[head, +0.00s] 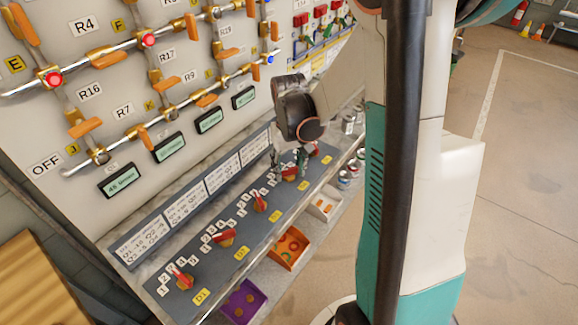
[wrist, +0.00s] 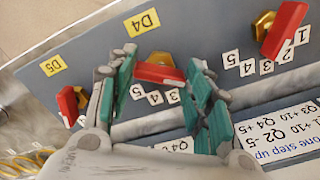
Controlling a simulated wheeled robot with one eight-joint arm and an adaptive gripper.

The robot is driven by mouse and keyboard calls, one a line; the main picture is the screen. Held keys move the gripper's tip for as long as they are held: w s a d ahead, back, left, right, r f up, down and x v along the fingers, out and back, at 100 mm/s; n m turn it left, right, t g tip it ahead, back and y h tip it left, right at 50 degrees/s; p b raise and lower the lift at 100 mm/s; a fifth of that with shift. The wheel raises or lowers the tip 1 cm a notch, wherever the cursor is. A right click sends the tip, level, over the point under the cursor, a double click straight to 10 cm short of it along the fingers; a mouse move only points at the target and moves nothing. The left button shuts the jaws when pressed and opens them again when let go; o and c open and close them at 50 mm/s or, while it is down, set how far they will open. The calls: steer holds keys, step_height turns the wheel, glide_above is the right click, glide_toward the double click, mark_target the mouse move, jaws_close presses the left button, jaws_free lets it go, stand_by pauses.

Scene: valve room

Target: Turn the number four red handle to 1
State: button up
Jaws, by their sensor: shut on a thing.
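The number four red handle (wrist: 158,73) sits on a gold hub below the yellow D4 label (wrist: 142,22) in the wrist view. It lies roughly crosswise between the teal fingers of my gripper (wrist: 163,72), which is shut on it. Number tags 5, 4 and 3 (wrist: 154,97) show beside the handle; the 1 tag of this dial is not visible, likely behind the right finger. In the head view my gripper (head: 288,165) reaches down onto the D4 handle (head: 290,174), which is partly hidden by the fingers.
The D3 handle (wrist: 282,30) and D5 handle (wrist: 67,105) stand on either side. The D1 (head: 182,278) and D2 (head: 224,238) handles are farther along the panel. An instruction board (head: 180,205) runs behind the dials. Orange (head: 288,250) and purple (head: 243,302) trays and several cans sit below.

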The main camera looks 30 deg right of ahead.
mark_target(289, 169)
steer(key=shift+n, duration=0.6)
steer(key=o, duration=1)
steer(key=shift+o, duration=0.2)
step_height(289, 169, up, 12)
stand_by(0.3)
